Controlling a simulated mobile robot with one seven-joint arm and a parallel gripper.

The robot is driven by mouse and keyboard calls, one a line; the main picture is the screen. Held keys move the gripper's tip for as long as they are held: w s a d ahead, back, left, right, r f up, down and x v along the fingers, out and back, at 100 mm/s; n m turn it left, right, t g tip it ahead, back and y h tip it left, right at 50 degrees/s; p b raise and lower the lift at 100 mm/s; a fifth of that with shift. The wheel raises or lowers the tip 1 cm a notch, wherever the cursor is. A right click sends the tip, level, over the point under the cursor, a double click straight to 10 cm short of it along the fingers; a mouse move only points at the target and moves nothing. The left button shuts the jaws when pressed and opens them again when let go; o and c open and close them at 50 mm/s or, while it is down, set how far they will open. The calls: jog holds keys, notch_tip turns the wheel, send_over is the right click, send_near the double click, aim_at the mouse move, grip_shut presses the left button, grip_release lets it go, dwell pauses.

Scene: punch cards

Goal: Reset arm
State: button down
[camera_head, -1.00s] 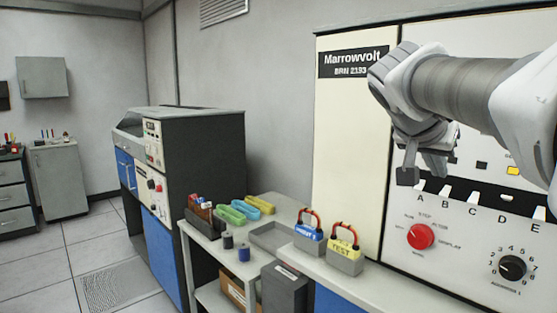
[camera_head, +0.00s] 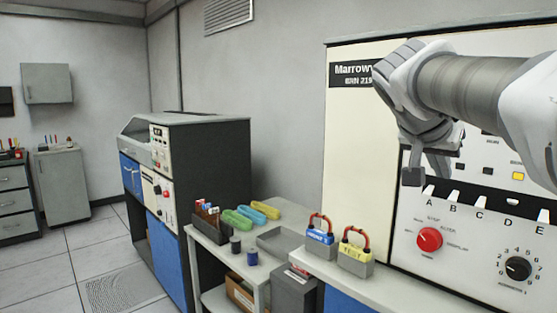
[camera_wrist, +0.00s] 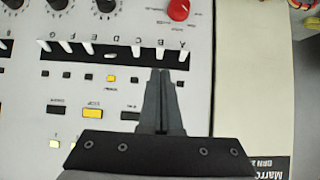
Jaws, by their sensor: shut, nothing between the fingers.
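My gripper (camera_head: 412,178) hangs in front of the Marrowvolt panel (camera_head: 400,215) at the right of the head view, just above and left of the lettered levers. In the wrist view my gripper (camera_wrist: 162,75) has its two fingers together with nothing between them. The fingertips point toward the lever row (camera_wrist: 110,48), near levers A and B. I cannot tell how far they are from the panel, and no contact shows. My arm comes in from the right edge and hides part of the panel's name plate.
A red knob (camera_head: 429,239) and a black knob (camera_head: 517,269) sit below the levers. On the bench are a blue-labelled block (camera_head: 320,237), a yellow-labelled block (camera_head: 355,260) and a grey tray (camera_head: 280,242). A grey-blue cabinet (camera_head: 205,150) stands left. Floor at left is clear.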

jog(key=s+a+f+n+g+y+p, duration=0.1)
jog(key=s+a+f+n+y+p, duration=0.6)
jog(key=s+a+f, duration=0.9)
jog(key=s+a+n+y, duration=0.1)
jog(key=n, duration=0.2)
jog(key=shift+a+f+p, duration=0.15)
jog(key=shift+a+p, duration=0.2)
jog(key=shift+p, duration=0.05)
jog(key=shift+d, duration=0.15)
